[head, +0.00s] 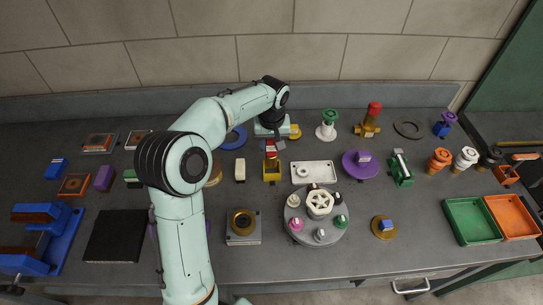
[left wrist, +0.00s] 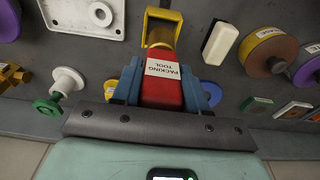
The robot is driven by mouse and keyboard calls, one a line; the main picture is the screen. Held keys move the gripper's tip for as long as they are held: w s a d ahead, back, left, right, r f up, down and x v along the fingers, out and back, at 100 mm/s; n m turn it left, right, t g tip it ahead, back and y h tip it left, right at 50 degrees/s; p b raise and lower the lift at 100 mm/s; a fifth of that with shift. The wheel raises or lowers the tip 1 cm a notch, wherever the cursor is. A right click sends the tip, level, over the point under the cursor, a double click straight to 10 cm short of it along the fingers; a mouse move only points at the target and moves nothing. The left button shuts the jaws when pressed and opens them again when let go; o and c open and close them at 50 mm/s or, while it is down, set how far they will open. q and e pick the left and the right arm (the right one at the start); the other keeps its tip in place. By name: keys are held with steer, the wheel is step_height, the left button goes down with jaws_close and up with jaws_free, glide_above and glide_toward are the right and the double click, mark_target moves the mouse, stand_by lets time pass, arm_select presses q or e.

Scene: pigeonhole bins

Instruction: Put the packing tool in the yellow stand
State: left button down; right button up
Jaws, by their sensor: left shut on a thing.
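The packing tool is a red block with a white "PACKING TOOL" label (left wrist: 162,90) in the left wrist view. In the head view its red body (head: 271,147) shows just behind the yellow stand. My left gripper (head: 273,138) is shut on it, with a blue finger on each side in the left wrist view (left wrist: 164,84). The yellow stand (head: 271,173) is a small open frame on the bench; it also shows in the left wrist view (left wrist: 162,16), just beyond the tool's far end. Whether the tool touches the stand I cannot tell. My right gripper is not in view.
A white block (head: 240,169) stands left of the stand, and a white plate (head: 314,172) lies to its right. A grey turntable (head: 305,236) with several small pieces is in front on the right. Behind is a green-topped white spool (head: 327,126).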

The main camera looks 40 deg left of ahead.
mark_target(272, 156)
arm_select(q)
step_height(272, 156, down, 6)
steer(key=shift+w+r, duration=0.1)
steer(key=shift+r, duration=0.15)
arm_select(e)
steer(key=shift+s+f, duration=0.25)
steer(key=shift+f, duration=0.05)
arm_select(q)
steer(key=shift+f+b, duration=0.3)
steer(key=shift+b, duration=0.05)
steer(key=c, duration=0.6)
jaws_free()
steer(key=shift+r, duration=0.1)
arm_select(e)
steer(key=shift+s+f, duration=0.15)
